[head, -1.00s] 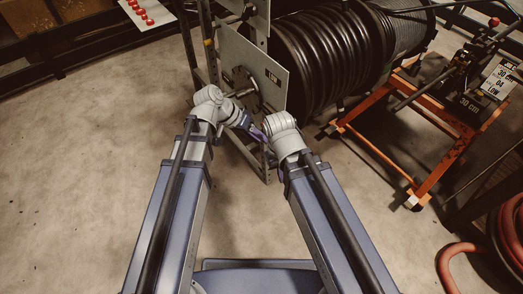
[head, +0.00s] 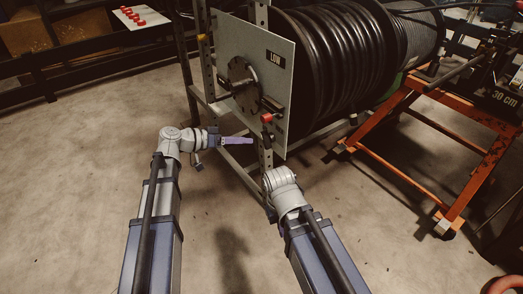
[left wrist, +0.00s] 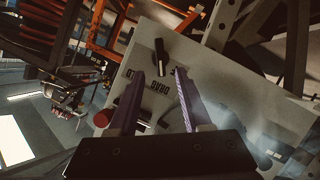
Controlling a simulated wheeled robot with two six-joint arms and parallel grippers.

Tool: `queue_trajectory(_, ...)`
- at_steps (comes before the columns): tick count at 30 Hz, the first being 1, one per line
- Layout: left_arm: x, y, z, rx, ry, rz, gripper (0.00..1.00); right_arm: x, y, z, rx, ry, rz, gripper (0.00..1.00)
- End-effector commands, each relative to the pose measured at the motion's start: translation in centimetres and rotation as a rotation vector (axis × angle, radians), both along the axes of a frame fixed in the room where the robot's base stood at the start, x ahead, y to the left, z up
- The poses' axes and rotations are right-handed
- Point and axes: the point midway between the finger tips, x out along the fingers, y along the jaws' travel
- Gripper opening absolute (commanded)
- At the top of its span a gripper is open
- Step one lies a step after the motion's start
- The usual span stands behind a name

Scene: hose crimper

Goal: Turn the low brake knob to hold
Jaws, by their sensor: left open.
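The grey LOW panel (head: 277,80) stands on the front of the reel frame and shows tilted in the left wrist view (left wrist: 225,70).
A red-capped part (head: 266,118) sits low on the panel, below a round flange (head: 243,84) with a shaft. A black hose reel (head: 335,60) fills the back. An orange stand (head: 465,190) is at right. The floor at left is clear.

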Motion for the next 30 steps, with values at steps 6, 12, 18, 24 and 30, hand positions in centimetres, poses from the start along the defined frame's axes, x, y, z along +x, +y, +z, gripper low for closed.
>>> queue_trajectory(6, 0.2, -0.2, -0.2, -0.003, -0.004, 0.001, 0.49, 0.0, 0.0, -0.2, 0.0, 0.0, 0.0, 0.0)
queue_trajectory(12, 1.2, -2.5, -1.3, -0.002, -0.003, -0.002, 0.49, 0.0, 0.0, -1.3, 0.0, -0.001, 0.0, 0.0)
queue_trajectory(18, 2.4, -5.0, -2.2, -0.002, -0.003, -0.001, 0.49, 0.0, 0.0, -2.2, 0.0, -0.001, 0.0, 0.0)
queue_trajectory(24, 3.0, -6.4, -2.6, -0.001, -0.003, 0.0, 0.49, 0.0, 0.0, -2.7, 0.001, -0.002, 0.0, 0.0)
queue_trajectory(30, 3.1, -6.7, -2.6, -0.002, -0.002, 0.001, 0.49, 0.0, 0.0, -2.7, 0.001, -0.002, 0.0, 0.0)
